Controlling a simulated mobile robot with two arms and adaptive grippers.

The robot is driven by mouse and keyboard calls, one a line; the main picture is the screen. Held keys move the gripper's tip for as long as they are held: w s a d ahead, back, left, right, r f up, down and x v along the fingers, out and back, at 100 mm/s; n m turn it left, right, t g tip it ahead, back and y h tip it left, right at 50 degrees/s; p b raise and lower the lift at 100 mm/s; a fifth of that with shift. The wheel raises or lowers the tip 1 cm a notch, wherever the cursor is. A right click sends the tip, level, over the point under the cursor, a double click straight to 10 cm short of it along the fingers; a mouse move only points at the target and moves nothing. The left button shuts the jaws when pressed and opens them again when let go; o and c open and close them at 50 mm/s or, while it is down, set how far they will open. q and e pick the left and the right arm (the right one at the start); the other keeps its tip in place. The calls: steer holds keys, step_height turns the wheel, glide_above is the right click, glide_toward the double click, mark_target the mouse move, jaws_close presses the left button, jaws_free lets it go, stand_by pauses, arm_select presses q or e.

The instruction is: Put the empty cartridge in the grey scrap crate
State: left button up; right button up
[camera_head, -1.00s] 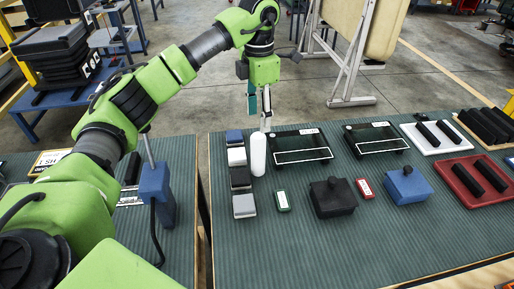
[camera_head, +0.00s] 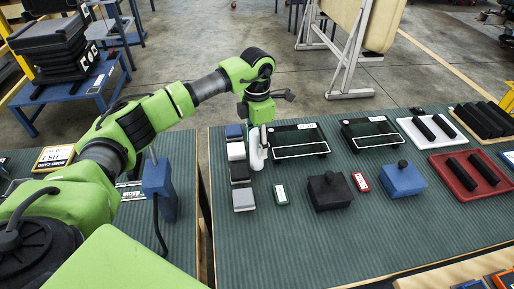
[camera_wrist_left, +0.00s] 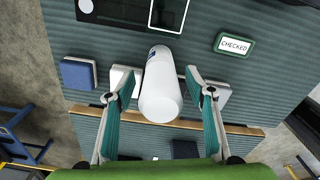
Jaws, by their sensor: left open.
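The fingers are apart, one on each side, with a gap to the cylinder visible at least on the right. In the head view my left gripper (camera_head: 257,156) is low over the mat at the cartridge, which it partly hides. I cannot pick out a grey scrap crate with certainty. My right gripper is not in view.
A row of small blocks (camera_head: 239,173) lies just left of the cartridge. A black-framed tray (camera_head: 299,152) lies to its right. A green-edged CHECKED tag (camera_wrist_left: 233,44), a black box (camera_head: 329,192) and a blue box (camera_head: 403,180) are nearby. Dark stacked crates (camera_head: 52,50) stand at the back left.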

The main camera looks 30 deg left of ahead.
arm_select(q)
jaws_close()
steer(key=shift+r, duration=0.1)
steer(key=shift+r, duration=0.1)
